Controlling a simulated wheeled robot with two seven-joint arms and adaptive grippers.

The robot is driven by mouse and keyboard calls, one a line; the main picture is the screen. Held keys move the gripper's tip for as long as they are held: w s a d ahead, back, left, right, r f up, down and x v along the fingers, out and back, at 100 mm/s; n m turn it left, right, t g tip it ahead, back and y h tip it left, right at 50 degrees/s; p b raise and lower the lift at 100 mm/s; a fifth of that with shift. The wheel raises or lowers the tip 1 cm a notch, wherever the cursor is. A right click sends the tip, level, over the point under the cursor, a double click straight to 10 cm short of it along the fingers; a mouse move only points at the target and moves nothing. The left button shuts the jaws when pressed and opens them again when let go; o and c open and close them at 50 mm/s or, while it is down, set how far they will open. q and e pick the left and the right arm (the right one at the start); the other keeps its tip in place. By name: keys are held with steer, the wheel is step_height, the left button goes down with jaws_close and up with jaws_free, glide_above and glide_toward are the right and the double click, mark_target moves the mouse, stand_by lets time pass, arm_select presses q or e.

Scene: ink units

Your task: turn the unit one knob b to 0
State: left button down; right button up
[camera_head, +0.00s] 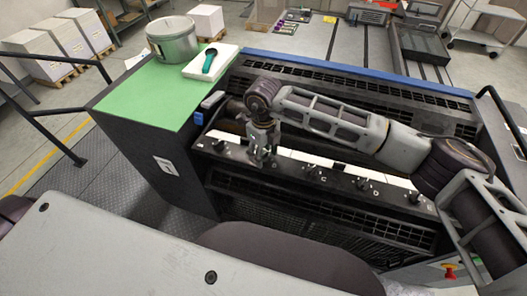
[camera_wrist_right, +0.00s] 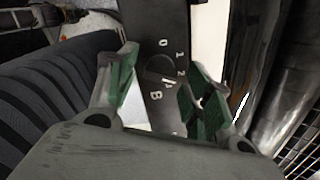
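Knob B (camera_wrist_right: 160,68) is a dark round knob on a black strip panel. In the right wrist view the printed 0 is above it, 1 and 2 are to its right, and the letter B is below. A small pale mark shows at the knob's lower right; I cannot tell its exact setting. My right gripper (camera_wrist_right: 160,62) has green-padded fingers spread on either side of the knob, with gaps visible. In the head view my right gripper (camera_head: 263,157) points down over the panel (camera_head: 342,187) and hides knob B. My left gripper is out of view.
More knobs sit along the panel, including one to the left (camera_head: 220,146) and one to the right (camera_head: 308,173). A green tabletop (camera_head: 150,95) holds a metal can (camera_head: 173,42) and a white tray (camera_head: 225,53) with a dark green-handled tool. My right arm spans above the panel.

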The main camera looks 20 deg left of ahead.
steer(key=c, duration=0.8)
